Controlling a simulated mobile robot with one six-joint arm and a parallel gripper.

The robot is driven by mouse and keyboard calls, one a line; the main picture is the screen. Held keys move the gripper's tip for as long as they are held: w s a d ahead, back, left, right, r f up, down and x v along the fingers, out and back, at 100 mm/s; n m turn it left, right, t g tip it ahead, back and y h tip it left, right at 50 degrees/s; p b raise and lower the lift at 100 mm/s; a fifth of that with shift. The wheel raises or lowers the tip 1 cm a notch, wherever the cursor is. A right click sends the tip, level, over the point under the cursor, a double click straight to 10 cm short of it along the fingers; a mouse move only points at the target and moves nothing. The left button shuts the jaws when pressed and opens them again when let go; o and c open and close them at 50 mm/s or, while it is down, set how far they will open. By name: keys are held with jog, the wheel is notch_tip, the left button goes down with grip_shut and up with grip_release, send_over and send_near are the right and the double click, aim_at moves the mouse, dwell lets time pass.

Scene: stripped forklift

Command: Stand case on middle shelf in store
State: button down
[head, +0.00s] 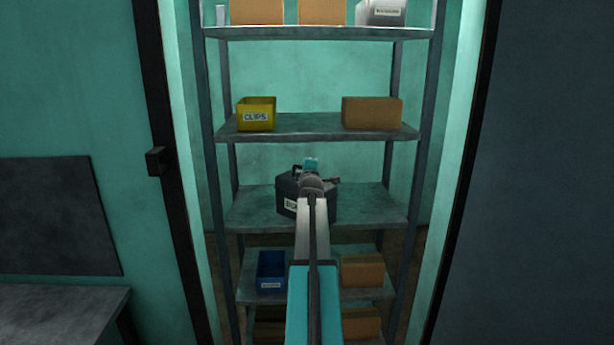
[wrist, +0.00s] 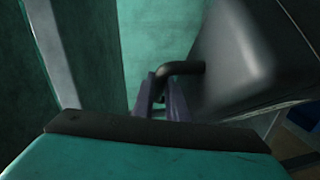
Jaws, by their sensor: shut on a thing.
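The case (head: 288,190) is dark with a white label and shows in the head view at the middle shelf (head: 370,205) of a metal rack. My arm covers much of it. In the wrist view the case (wrist: 235,55) fills the upper right, and its black bent handle (wrist: 182,68) runs between the jaws of my gripper (wrist: 160,100). My gripper is shut on the handle. In the head view my gripper is hidden behind my own wrist. I cannot tell whether the case's base touches the shelf.
The shelf above holds a yellow bin (head: 256,114) labelled CLIPS and a cardboard box (head: 372,113). The shelf below holds a blue bin (head: 271,270) and another box (head: 362,271). The middle shelf is bare right of the case. A dark door frame (head: 165,180) edges the opening at left.

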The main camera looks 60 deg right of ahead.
jog(key=shift+s+f+p, duration=0.1)
jog(key=shift+f+p, duration=0.35)
jog(key=shift+f, duration=0.85)
jog(key=c, duration=1.8)
grip_release()
jog(key=shift+o, duration=0.2)
jog(key=shift+a, duration=0.1)
jog(key=shift+b+v, duration=0.6)
jog(key=shift+v, duration=1.4)
jog(key=b+v, duration=0.2)
jog(key=v, duration=0.6)
